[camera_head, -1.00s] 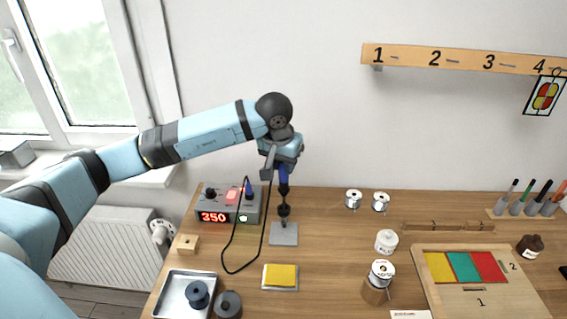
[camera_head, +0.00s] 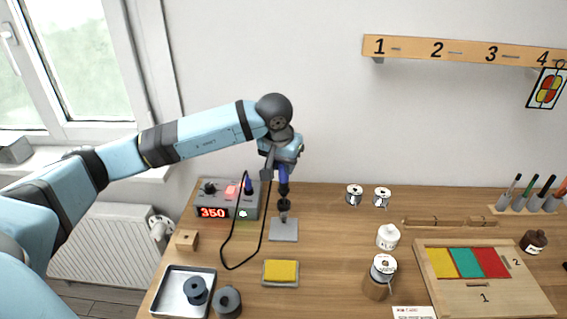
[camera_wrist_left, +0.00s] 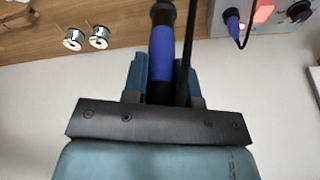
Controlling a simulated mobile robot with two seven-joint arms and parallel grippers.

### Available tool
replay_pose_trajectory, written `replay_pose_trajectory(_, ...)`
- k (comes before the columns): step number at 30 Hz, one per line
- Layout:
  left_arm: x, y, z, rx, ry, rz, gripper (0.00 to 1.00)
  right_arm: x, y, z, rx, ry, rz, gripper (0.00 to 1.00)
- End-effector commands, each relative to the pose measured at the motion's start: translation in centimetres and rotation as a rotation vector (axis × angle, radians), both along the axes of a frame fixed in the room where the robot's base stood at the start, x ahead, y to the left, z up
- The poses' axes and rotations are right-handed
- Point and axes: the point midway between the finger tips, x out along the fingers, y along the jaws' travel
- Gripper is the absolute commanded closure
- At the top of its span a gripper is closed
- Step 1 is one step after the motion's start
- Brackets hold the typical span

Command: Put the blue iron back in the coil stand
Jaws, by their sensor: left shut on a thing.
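The blue iron has a blue handle (camera_head: 283,175) with dark parts. My left gripper (camera_head: 280,162) is shut on it and holds it upright, tip down, at the coil stand. The stand has a dark coil (camera_head: 284,212) on a grey square base (camera_head: 284,231). The iron's lower end lines up with the top of the coil; I cannot tell how deep it is inside. In the left wrist view the handle (camera_wrist_left: 162,45) is between the fingers of my left gripper (camera_wrist_left: 162,78); the stand is hidden there. My right gripper is not in view.
A black cord (camera_head: 229,245) loops over the desk left of the stand. The control box (camera_head: 228,202) is close on the left. A yellow sponge (camera_head: 281,271) lies in front, and a metal tray (camera_head: 175,291) is front left.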

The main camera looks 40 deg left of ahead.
Motion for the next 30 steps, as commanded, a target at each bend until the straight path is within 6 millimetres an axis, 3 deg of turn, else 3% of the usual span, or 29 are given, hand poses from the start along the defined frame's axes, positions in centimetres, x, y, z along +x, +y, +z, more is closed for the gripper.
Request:
replay_pose_trajectory(15, 0.0, 0.0, -1.3, 0.000, -0.001, 0.000, 0.97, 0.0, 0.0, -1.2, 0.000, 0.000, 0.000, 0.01)
replay_pose_trajectory(30, 0.0, 0.0, -1.4, 0.000, -0.001, 0.000, 0.97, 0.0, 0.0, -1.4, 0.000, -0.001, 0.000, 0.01)
